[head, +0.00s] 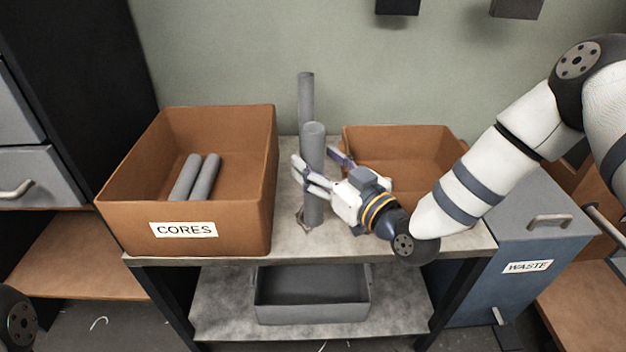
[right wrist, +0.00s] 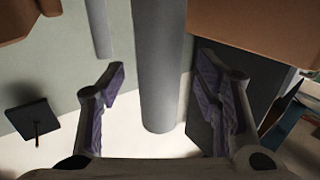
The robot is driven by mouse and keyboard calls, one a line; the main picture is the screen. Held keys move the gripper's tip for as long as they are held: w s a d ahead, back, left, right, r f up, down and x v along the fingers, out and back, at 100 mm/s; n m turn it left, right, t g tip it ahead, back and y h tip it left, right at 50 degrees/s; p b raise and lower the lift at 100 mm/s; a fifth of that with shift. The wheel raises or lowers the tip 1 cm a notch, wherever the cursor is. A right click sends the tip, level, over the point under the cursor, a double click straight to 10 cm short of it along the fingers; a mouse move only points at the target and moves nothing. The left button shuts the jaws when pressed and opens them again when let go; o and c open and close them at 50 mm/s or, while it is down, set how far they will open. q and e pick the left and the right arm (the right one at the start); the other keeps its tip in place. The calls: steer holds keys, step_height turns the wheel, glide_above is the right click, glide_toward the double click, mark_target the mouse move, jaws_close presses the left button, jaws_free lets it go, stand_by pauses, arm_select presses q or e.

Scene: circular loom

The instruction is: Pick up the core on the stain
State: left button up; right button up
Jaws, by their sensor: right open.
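A grey cylindrical core (head: 313,185) stands upright on the table, between the brown boxes. A small brownish patch (head: 303,222) shows at its foot; most of any stain there is hidden. A second upright grey core (head: 306,90) stands behind it. My right gripper (head: 316,162) is open, with one finger on each side of the front core. In the right wrist view, this core (right wrist: 158,60) stands between the open fingers (right wrist: 160,85), with gaps on both sides. The rear core (right wrist: 99,28) appears to the left, outside them. My left gripper is not in view.
A brown box labelled CORES (head: 184,245) holds two cores at left. Another brown box (head: 435,140) sits at the back right, behind my right arm. A blue-grey WASTE bin (head: 490,290) stands right of the table. A grey tray (head: 312,312) rests on the lower shelf.

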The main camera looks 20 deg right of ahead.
steer(key=shift+x, duration=1.05)
steer(key=c, duration=1.3)
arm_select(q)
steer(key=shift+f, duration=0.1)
arm_select(e)
jaws_close()
